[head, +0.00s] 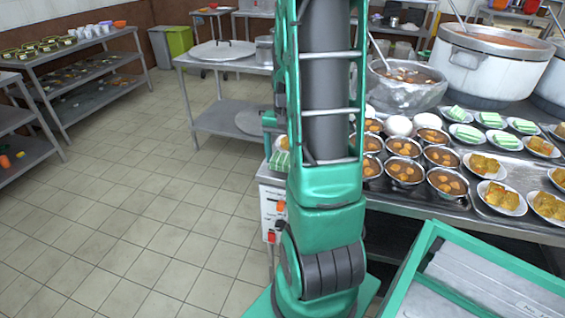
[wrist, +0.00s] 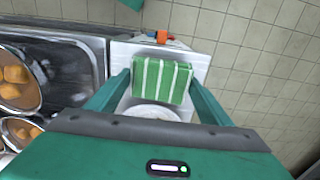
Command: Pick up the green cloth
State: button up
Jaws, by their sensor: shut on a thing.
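The green cloth, with white stripes, shows in the wrist view (wrist: 162,82) between the two fingers of my gripper (wrist: 160,77). My gripper is shut on it, with a finger at each side. In the head view the cloth (head: 279,161) shows as a small green-striped patch at the left edge of my arm, by the near left corner of the counter. My arm hides most of my gripper there.
A white round item (wrist: 152,112) lies beside the cloth on a pale surface. Bowls of brown stew (head: 404,172) and plates of food (head: 502,197) crowd the steel counter to the right. A large pot (head: 488,75) stands behind. The tiled floor (head: 150,215) at left is clear.

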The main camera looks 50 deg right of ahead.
notch_tip(320, 180, up, 2)
jog(key=shift+r, duration=0.1)
jog(key=a+r, duration=0.6)
jog(key=a, duration=0.5)
jog(key=shift+a+r, duration=0.25)
jog(key=shift+a, duration=0.15)
